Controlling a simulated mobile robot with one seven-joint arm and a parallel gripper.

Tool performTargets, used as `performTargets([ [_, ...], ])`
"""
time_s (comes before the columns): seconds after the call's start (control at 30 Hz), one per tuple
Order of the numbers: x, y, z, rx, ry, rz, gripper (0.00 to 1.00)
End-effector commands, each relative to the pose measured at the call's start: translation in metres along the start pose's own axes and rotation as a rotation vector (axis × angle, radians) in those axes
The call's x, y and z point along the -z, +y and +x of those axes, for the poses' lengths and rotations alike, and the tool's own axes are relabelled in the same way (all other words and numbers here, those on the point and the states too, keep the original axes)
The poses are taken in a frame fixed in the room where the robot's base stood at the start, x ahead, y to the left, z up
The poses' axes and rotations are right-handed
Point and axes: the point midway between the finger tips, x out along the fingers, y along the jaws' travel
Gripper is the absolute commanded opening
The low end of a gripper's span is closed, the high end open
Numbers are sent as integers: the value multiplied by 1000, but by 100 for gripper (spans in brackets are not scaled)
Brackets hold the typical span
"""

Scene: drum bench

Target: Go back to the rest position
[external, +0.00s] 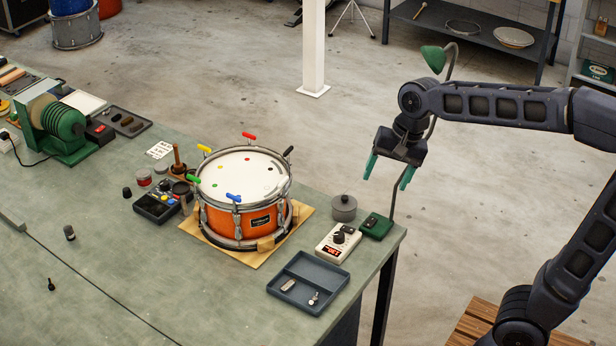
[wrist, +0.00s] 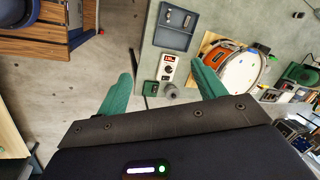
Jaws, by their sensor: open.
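My gripper (external: 389,174) hangs open and empty, its two green fingers apart. In the external view it is beyond the right end of the green bench (external: 90,270), with floor behind it. The orange drum (external: 243,197) stands upright on a wooden board on the bench, apart from my gripper. Coloured handles stand around its rim. The drum (wrist: 238,68) also shows at the right of the wrist view.
Near the bench's right corner are a grey tray (external: 308,283) with small parts, a white device with a knob (external: 338,243), a green box (external: 376,226) and a grey lidded pot (external: 344,208). A white post (external: 313,50) and a dark shelf (external: 470,30) stand behind. Open floor lies between.

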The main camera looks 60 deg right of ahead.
Motion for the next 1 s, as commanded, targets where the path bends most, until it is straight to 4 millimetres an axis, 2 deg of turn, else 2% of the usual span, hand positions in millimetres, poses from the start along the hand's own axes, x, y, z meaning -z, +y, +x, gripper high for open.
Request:
performTargets([
  [0.03, -10, 11, -3, 9, 11, -70, 69],
  [0.23, -48, 50, -7, 22, 67, -388, 69],
  [0.6, -105, 119, 5, -20, 200, -933, 69],
  [0.8, -117, 137, 12, -50, 238, -1080, 69],
  [1.0, -118, 140, 13, -55, 242, -1100, 69],
])
